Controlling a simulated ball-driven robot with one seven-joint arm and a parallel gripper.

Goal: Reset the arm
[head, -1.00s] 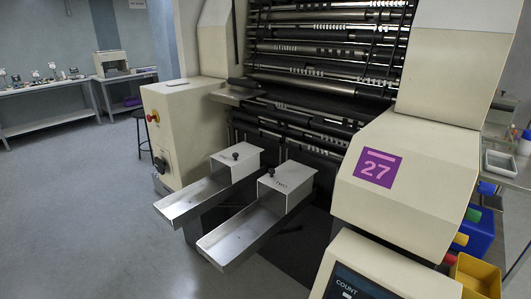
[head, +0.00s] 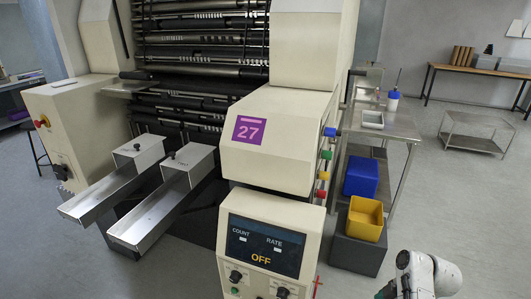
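Part of my arm (head: 428,274) shows at the bottom right of the head view, over the floor to the right of the control panel. It is white with dark parts and is cut off by the lower edge of the picture. My gripper cannot be made out, so its state and anything in it are hidden. The flow wrapper (head: 285,165) stands in the middle with a purple 27 label. Its control panel (head: 263,247) reads OFF.
Two metal chutes (head: 165,212) stick out at the wrapper's left front. A blue bin (head: 361,177) and a yellow bin (head: 365,218) stand to its right, beside a metal side table (head: 399,126). Open floor lies at the right, before a low grey table (head: 475,123).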

